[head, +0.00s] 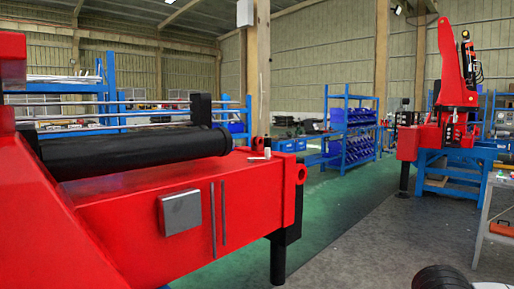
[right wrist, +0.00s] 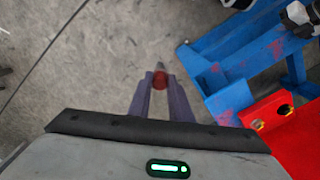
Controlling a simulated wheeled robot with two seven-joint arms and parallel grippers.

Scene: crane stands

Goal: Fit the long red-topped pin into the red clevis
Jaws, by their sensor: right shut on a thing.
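In the right wrist view my right gripper (right wrist: 160,84) is shut on the red-topped pin (right wrist: 160,78). The pin's red part shows between the fingertips, with a short grey end beyond them; the rest of its length is hidden. A red part with two holes (right wrist: 290,132), one brass-coloured inside, is at the right edge, apart from the pin and fingers. It may be the red clevis, but I cannot tell for sure. My left gripper is in neither view, and my right gripper does not show in the head view.
A blue steel stand (right wrist: 232,62) is right of my fingers; bare concrete lies left. In the head view a big red crane body (head: 255,205) fills the left, with small items (head: 267,143) on top. Another red crane (head: 455,70) stands on a blue stand (head: 455,165) at right.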

